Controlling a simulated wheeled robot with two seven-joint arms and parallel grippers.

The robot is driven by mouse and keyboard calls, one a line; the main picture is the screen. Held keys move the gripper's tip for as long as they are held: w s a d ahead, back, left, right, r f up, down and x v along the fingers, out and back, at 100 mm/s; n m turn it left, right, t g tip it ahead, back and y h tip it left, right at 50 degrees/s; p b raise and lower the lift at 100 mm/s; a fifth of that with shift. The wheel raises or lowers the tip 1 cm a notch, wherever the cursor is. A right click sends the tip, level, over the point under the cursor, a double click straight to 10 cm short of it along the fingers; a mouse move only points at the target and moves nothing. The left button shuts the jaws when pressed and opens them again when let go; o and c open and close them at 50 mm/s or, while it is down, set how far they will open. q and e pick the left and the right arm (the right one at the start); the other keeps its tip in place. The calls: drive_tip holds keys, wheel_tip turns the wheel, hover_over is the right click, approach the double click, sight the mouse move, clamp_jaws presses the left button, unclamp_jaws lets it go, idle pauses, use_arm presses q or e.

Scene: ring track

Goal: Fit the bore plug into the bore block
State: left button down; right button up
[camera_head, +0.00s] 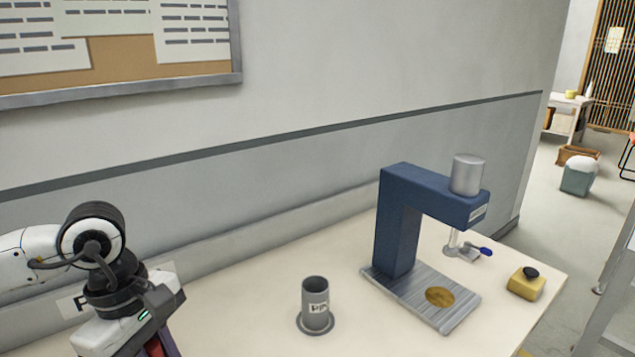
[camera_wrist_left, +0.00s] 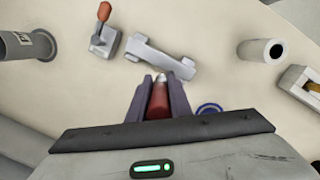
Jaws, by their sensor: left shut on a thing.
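My left gripper (camera_head: 158,346) is at the lower left of the head view, over the table. It is shut on a red rod with a pale metal tip, probably the bore plug (camera_wrist_left: 158,102), seen between the dark fingers in the left wrist view. The tip points toward a grey fixture (camera_wrist_left: 158,58) and appears close to it; whether they touch I cannot tell. A pale hollow cylinder (camera_wrist_left: 262,52) lies apart at the upper right. I cannot tell which of these, if either, is the bore block. My right gripper is not in view.
A grey flanged cylinder (camera_head: 315,304) stands mid-table. A blue press (camera_head: 396,228) and a yellow block with a black knob (camera_head: 526,286) are to its right. An orange-handled clamp (camera_wrist_left: 104,32), a blue ring (camera_wrist_left: 209,109) and a pale box (camera_wrist_left: 298,82) show in the wrist view.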

use_arm(q)
drive_tip(key=m, duration=0.2)
drive_tip(key=s+m, duration=0.1)
drive_tip(key=m, duration=0.1)
drive_tip(key=s+m, duration=0.1)
drive_tip(key=m, duration=0.2)
drive_tip(key=shift+d+f+g+y, duration=0.1)
drive_tip(key=shift+f+g+y, duration=0.05)
drive_tip(key=shift+g+y, duration=0.25)
drive_tip(key=m, duration=0.2)
drive_tip(key=s+m, duration=0.1)
drive_tip(key=m, duration=0.2)
drive_tip(key=shift+s+f+y, duration=0.15)
drive_tip(key=shift+y, duration=0.25)
drive_tip(key=shift+s+d+f+m, duration=0.1)
drive_tip(key=shift+s+m, duration=0.2)
drive_tip(key=shift+m, duration=0.9)
